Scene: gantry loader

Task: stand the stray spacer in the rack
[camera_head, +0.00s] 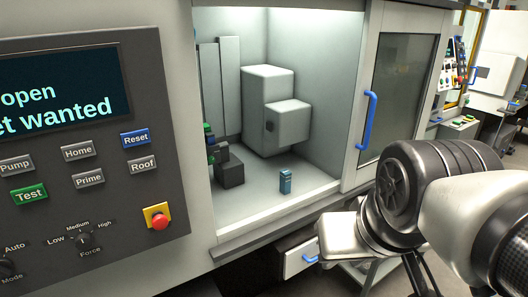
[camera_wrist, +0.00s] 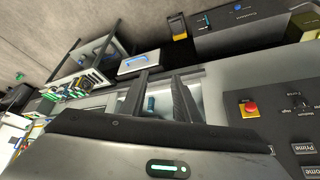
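A small blue spacer (camera_head: 285,181) stands upright on the floor of the open machine chamber, right of a dark stepped block (camera_head: 230,171). Green and blue pieces (camera_head: 209,140) sit beside that block at the chamber's left wall; I cannot tell whether this is the rack. My gripper (camera_wrist: 160,92) shows in the wrist view with its two dark fingers apart. A small blue thing (camera_wrist: 151,103) shows between them, farther off; I cannot tell what it is. In the head view my arm is at the right, outside the chamber, and the fingers cannot be made out.
A grey box-shaped unit (camera_head: 268,95) fills the chamber's back. The windowed door (camera_head: 403,80) with a blue handle (camera_head: 368,121) stands right of the opening. A white drawer (camera_head: 299,259) is below. The control panel (camera_head: 95,190) with a red button (camera_head: 158,218) borders the left.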

